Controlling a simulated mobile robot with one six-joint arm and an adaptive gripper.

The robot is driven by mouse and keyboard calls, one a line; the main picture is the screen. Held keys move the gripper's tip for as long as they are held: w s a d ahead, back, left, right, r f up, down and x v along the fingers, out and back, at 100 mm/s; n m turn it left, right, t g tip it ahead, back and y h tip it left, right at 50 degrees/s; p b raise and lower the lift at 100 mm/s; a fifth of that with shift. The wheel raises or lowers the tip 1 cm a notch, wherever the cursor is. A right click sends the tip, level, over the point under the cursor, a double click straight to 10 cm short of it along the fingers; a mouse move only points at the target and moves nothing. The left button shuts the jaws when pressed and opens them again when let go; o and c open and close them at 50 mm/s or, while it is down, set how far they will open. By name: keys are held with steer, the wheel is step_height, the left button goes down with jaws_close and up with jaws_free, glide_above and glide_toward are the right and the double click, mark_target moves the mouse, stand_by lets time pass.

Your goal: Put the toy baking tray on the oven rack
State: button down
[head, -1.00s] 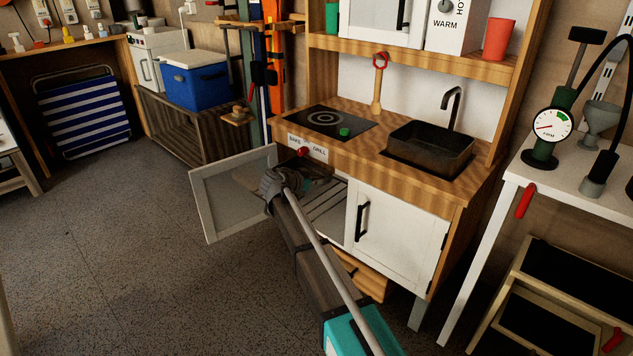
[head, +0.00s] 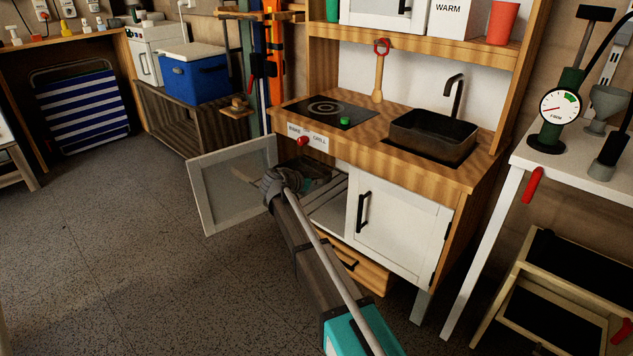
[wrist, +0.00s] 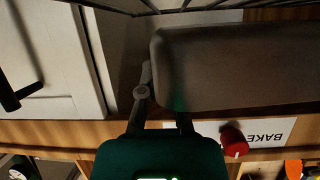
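The dark grey toy baking tray (wrist: 235,70) fills the right of the wrist view, close to the camera. My gripper (wrist: 160,95) has one finger along the tray's left end and the other passing behind it, and it appears shut on that end. The exact contact is hidden. In the head view my gripper (head: 292,180) is at the open oven compartment of the toy kitchen, and the tray is hard to make out there. The oven rack's wires (wrist: 190,6) show at the top edge of the wrist view, beyond the tray.
The oven door (head: 235,185) stands open to the left. A white cupboard door (head: 395,215) with a black handle is shut to the right. A red knob (head: 302,141) sits on the panel above the oven opening. The floor in front is clear.

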steer(key=shift+c, duration=2)
jaws_free()
steer(key=shift+r, duration=0.1)
step_height(320, 180, up, 8)
steer(key=p, duration=0.8)
